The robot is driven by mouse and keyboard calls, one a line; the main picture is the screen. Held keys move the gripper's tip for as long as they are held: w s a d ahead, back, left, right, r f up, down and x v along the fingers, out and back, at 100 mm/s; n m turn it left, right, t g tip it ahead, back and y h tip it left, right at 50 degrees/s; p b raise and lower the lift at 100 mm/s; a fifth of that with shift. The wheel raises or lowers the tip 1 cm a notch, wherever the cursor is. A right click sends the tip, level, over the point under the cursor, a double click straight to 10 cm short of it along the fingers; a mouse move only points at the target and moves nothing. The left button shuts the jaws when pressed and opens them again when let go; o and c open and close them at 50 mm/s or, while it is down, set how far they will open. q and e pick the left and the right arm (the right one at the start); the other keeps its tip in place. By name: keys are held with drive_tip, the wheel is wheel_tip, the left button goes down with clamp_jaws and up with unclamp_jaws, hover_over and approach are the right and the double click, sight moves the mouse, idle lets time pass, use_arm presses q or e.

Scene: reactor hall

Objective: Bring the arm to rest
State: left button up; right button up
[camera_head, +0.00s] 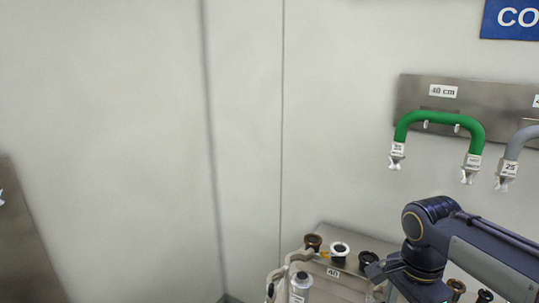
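My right arm comes in from the right as dark blue and grey links. It bends at a rounded joint and runs down to the bottom edge of the picture, in front of a steel bench. No fingertips of the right gripper show, so its state and anything in it are hidden. My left arm and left gripper are out of view.
A green hose (440,117) and a grey hose (514,147) hang on a wall plate (408,98).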

drive_tip(key=s+a+f+n+t+y, duration=0.2)
drive_tip(key=s+n, duration=0.4)
drive_tip(key=s, duration=0.1)
drive_tip(key=s+a+f+n+t+y, duration=0.2)
drive_tip(key=s+a+f+n+t, duration=0.1)
drive_tip(key=s+n, duration=0.4)
drive_tip(key=shift+a+f+t, duration=0.2)
drive_tip(key=shift+f+t, duration=0.1)
